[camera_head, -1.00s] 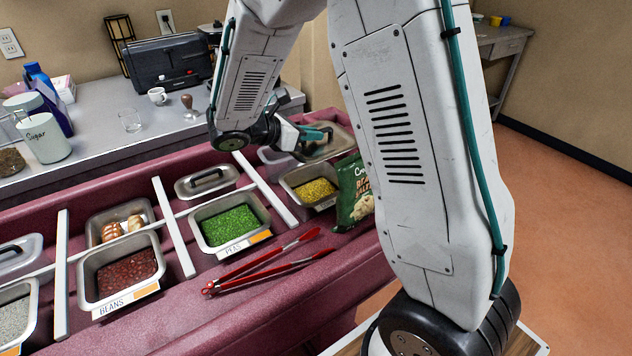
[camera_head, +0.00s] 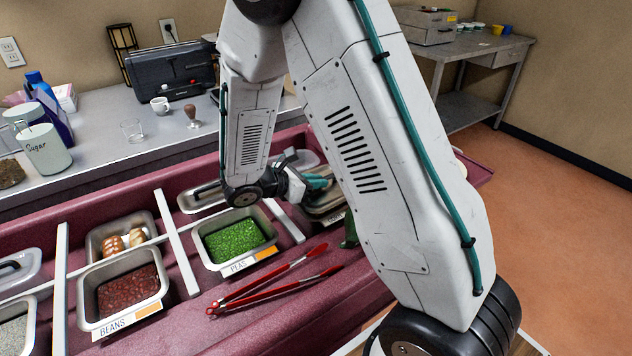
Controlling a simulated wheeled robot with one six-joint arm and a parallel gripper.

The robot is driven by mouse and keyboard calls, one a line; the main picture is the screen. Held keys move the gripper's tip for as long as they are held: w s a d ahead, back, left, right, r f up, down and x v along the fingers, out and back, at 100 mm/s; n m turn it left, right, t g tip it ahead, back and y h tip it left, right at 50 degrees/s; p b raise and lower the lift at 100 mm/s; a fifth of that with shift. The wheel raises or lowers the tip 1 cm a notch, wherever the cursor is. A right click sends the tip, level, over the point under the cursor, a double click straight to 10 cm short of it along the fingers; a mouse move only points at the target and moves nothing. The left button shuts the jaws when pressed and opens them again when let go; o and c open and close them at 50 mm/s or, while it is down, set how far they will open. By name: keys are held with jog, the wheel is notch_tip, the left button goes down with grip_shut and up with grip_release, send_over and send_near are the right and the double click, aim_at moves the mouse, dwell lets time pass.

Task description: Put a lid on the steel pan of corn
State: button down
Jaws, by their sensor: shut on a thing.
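My gripper (camera_head: 318,183), with teal fingers, is shut on the handle of a steel lid (camera_head: 324,203). The lid is over the steel pan of corn (camera_head: 334,219), right of the peas, and covers its opening, so no corn shows. The lid looks level and at or very near the rim; I cannot tell if it is fully seated. My arm hides the right side of the pan and lid.
The peas pan (camera_head: 237,241) and beans pan (camera_head: 130,286) stand open to the left. Red tongs (camera_head: 268,282) lie in front of the peas. A green bag (camera_head: 350,232) is mostly hidden by my arm.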

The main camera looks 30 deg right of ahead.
jog(key=shift+f, duration=0.2)
jog(key=shift+f, duration=0.5)
jog(key=c, duration=1.5)
grip_release()
jog(key=shift+o, duration=0.2)
jog(key=shift+r, duration=0.1)
